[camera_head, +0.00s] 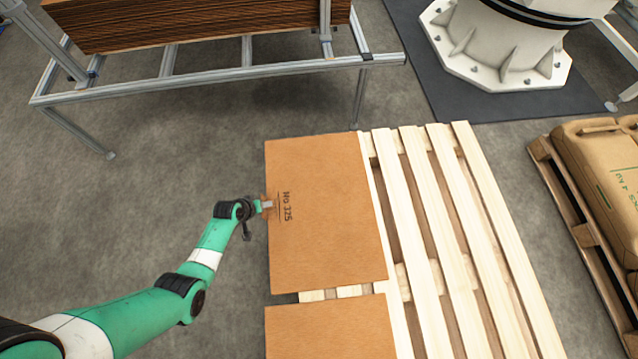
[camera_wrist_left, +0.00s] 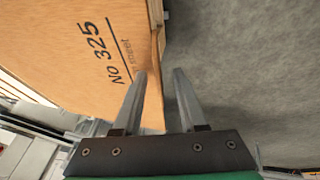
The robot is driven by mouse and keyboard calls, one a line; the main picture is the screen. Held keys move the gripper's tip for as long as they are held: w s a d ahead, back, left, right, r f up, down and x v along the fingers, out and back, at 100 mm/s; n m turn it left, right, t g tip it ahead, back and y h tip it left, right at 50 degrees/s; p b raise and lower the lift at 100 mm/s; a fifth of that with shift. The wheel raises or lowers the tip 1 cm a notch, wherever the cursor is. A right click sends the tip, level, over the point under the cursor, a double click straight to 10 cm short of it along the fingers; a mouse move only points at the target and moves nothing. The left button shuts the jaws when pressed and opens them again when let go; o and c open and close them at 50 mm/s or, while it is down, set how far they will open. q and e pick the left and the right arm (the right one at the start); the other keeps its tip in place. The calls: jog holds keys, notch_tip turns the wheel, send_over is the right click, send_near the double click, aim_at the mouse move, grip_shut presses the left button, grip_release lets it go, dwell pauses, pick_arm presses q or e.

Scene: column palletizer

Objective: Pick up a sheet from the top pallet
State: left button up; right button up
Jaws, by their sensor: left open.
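A brown sheet (camera_head: 325,225) marked "No 325" lies flat on the left part of the wooden pallet (camera_head: 435,190). A second brown sheet (camera_head: 330,330) lies nearer on the same pallet. My left gripper (camera_head: 268,204) is at the left edge of the marked sheet, near its middle. In the left wrist view, my left gripper (camera_wrist_left: 165,85) is open, and its fingers point towards the edge of the marked sheet (camera_wrist_left: 75,45). One finger overlaps the sheet and the other shows against the floor. I cannot tell whether they touch the sheet. My right gripper is not in view.
A metal frame table (camera_head: 220,75) with a stack of brown sheets (camera_head: 200,25) stands at the back left. A white robot base (camera_head: 500,45) is at the back right. Sacks (camera_head: 600,160) lie on another pallet (camera_head: 590,245) at the right. The floor left of the pallet is clear.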

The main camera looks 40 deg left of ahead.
pick_arm(q)
jog(key=shift+f, duration=0.15)
grip_shut()
dwell(1.5)
